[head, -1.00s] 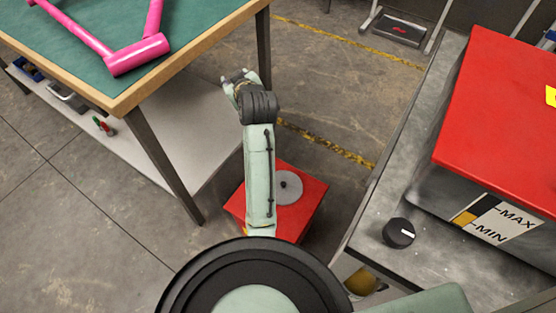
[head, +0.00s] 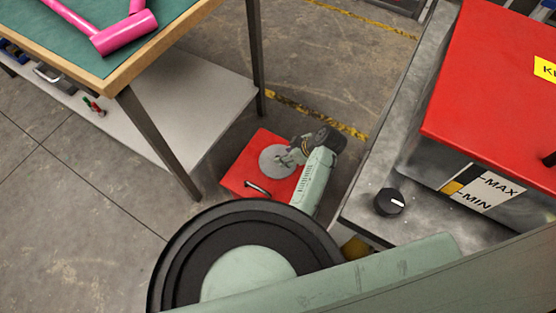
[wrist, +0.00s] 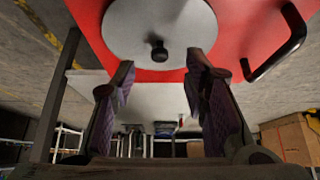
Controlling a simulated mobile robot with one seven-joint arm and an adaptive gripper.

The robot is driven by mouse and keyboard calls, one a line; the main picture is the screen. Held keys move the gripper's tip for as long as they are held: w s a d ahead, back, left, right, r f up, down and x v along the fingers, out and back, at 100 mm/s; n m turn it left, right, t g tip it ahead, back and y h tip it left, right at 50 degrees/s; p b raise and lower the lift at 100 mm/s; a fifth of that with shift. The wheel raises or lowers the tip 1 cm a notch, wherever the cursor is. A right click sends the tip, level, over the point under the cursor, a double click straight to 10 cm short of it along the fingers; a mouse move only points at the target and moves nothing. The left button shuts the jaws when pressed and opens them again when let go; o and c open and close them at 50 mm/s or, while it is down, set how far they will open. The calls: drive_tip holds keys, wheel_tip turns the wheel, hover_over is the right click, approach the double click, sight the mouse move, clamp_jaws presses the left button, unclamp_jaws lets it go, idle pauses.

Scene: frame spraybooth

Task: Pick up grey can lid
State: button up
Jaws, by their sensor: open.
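The grey can lid (head: 273,163) is a round flat disc lying on a red box top (head: 243,165) on the floor. In the wrist view the lid (wrist: 135,20) shows with a small black knob (wrist: 159,51) on it. My gripper (head: 287,154) is at the right side of the lid in the head view and covers part of it. In the wrist view my gripper (wrist: 158,75) has its two fingers apart, with the knob ahead of and between the fingertips. Nothing is held between them.
A black handle (head: 258,189) stands on the red top near the lid. A green-topped workbench (head: 60,45) with a lower shelf (head: 200,110) is on the left. A grey counter (head: 365,190) with a red-lidded unit (head: 480,90) is on the right. Floor is open behind.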

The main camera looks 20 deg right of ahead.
drive_tip(key=p+x, duration=0.1)
drive_tip(key=x, duration=0.3)
drive_tip(key=shift+w+a+f, duration=0.25)
drive_tip(key=shift+c, duration=0.6)
clamp_jaws()
